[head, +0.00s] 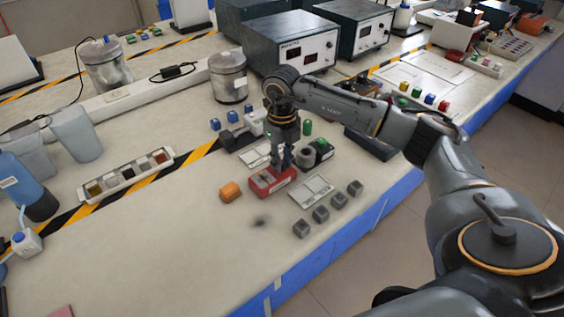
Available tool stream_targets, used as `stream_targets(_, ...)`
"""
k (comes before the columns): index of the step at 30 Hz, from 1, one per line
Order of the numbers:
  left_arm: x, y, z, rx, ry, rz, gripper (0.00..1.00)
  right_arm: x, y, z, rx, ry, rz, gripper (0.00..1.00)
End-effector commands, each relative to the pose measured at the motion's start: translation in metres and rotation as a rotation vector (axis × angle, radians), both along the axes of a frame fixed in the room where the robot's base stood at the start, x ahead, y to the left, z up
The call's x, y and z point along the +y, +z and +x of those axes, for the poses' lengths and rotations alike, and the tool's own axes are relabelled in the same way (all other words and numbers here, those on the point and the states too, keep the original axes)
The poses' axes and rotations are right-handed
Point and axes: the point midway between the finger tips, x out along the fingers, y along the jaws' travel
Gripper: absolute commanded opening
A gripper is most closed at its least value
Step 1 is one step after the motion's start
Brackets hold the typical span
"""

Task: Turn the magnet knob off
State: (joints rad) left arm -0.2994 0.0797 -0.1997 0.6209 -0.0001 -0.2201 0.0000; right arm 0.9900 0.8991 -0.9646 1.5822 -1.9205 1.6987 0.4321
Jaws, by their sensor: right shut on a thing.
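A red block-shaped magnet base (268,182) sits on the bench near the middle of the head view, with a pale mark on its front face. My right gripper (284,164) points straight down onto its top right part. Its fingers are shut on the knob there. The fingers mostly hide the knob, so I cannot tell which way it is turned. My left gripper is not in view.
Several grey cubes (321,213) and a pale plate (311,190) lie to the right. A dark round holder (318,151) stands close behind the gripper. The front left bench is mostly clear.

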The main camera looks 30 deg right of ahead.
Motion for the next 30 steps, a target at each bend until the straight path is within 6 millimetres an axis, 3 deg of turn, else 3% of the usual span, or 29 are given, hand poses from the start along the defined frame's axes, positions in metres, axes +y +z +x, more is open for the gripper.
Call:
stream_targets(9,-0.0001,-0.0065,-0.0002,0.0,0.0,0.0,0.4,-0.0005,0.0001,0.0003,-0.001,0.137,-0.001,0.0)
stream_targets(27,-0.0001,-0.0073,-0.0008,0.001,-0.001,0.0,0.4,-0.0004,0.0006,0.0002,-0.001,0.17,-0.001,0.0)
stream_targets(28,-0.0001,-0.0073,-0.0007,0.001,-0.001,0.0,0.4,-0.0004,0.0006,0.0002,-0.001,0.17,-0.001,0.28)
stream_targets(30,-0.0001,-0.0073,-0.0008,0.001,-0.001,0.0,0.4,-0.0004,0.0006,0.0002,-0.001,0.17,-0.001,0.42)
